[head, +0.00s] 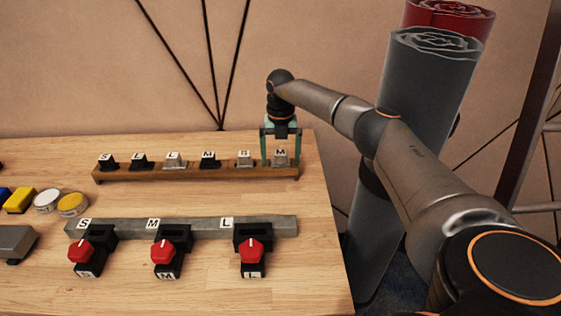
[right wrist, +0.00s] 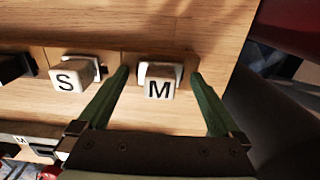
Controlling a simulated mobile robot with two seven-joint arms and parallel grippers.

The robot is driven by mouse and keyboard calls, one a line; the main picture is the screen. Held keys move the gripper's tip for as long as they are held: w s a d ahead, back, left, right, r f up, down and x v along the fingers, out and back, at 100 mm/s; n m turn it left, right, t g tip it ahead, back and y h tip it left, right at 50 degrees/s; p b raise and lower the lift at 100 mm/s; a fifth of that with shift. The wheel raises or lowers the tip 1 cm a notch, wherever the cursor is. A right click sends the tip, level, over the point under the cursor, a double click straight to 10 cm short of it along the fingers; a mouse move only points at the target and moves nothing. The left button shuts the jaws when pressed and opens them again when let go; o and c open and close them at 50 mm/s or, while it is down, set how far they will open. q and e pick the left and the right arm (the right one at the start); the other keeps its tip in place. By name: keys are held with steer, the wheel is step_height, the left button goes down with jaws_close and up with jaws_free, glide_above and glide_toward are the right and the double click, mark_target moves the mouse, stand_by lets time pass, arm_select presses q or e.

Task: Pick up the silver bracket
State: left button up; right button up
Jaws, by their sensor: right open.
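A wooden rack (head: 196,174) on the table holds a row of brackets, some black and some silver, with letter labels. The silver bracket marked M (head: 281,157) stands at the rack's right end. My right gripper (head: 281,150) points down over it and is open, one finger on either side. In the right wrist view the M bracket (right wrist: 159,82) sits between the two green fingers, with a gap on both sides. The silver S bracket (head: 245,158) is just left of it. A silver L bracket (head: 174,160) is farther left. My left gripper is not in view.
A grey rail (head: 190,227) with black clamps and red knobs lies in front of the rack. Yellow and white round pieces (head: 72,204) are at the left. Rolled red and grey material (head: 425,95) stands right of the table, beyond its edge.

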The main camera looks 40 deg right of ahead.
steer(key=shift+r, duration=0.1)
jaws_close()
stand_by(0.7)
